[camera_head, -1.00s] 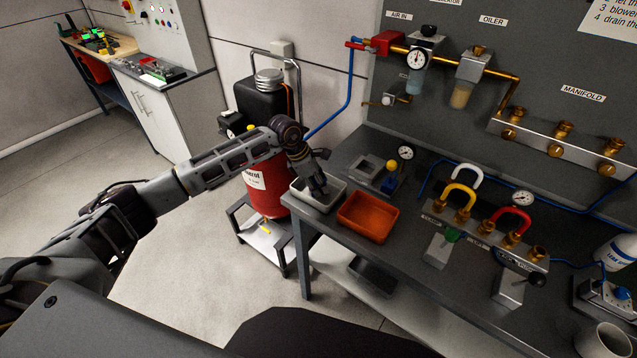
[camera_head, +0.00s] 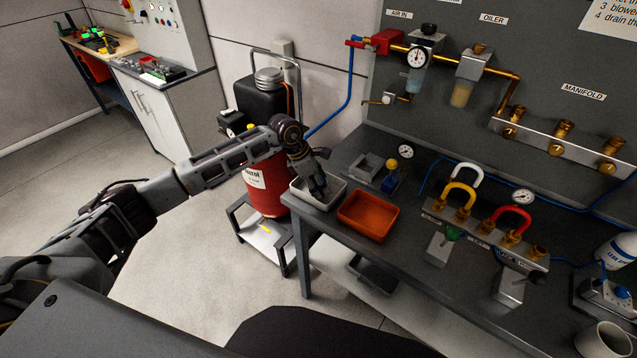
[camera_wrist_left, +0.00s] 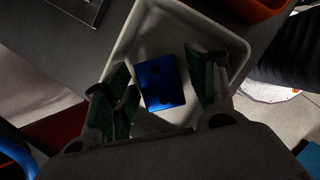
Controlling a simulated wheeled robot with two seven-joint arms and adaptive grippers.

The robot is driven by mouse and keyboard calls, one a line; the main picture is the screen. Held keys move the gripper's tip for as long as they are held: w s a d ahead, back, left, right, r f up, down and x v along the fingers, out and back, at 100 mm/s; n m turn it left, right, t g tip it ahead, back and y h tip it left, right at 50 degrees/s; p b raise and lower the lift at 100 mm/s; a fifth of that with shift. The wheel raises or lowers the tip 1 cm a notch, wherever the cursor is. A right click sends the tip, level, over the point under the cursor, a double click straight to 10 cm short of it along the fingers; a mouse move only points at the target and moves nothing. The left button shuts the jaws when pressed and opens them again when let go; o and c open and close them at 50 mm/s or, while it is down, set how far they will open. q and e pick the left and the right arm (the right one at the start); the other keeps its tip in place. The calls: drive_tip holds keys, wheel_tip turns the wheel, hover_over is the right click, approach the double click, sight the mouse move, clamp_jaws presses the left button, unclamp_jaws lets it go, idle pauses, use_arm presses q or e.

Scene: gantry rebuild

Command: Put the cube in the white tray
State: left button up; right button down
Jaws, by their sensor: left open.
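A blue cube (camera_wrist_left: 160,82) lies inside the white tray (camera_wrist_left: 226,38), on its floor, in the left wrist view. My left gripper (camera_head: 319,193) reaches down into the tray. Its fingers stand apart on either side of the cube, with a gap visible at least on the right. The white tray (camera_head: 300,193) sits at the left end of the dark workbench in the head view. The cube is hidden there by the gripper. My right gripper is not in view.
An orange tray (camera_head: 368,216) stands just right of the white tray. Behind are a small grey open box (camera_head: 365,166) and a yellow-knobbed part (camera_head: 391,182). A red canister (camera_head: 264,190) stands left of the bench. Fittings and hoses crowd the right side.

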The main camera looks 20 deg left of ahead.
use_arm(q)
drive_tip(key=shift+r, duration=0.15)
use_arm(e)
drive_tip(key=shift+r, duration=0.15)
use_arm(q)
drive_tip(key=b+v, duration=0.2)
drive_tip(key=v, duration=1)
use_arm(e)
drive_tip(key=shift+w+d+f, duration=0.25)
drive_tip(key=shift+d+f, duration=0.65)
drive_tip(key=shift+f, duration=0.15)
use_arm(q)
drive_tip(key=shift+d, duration=0.1)
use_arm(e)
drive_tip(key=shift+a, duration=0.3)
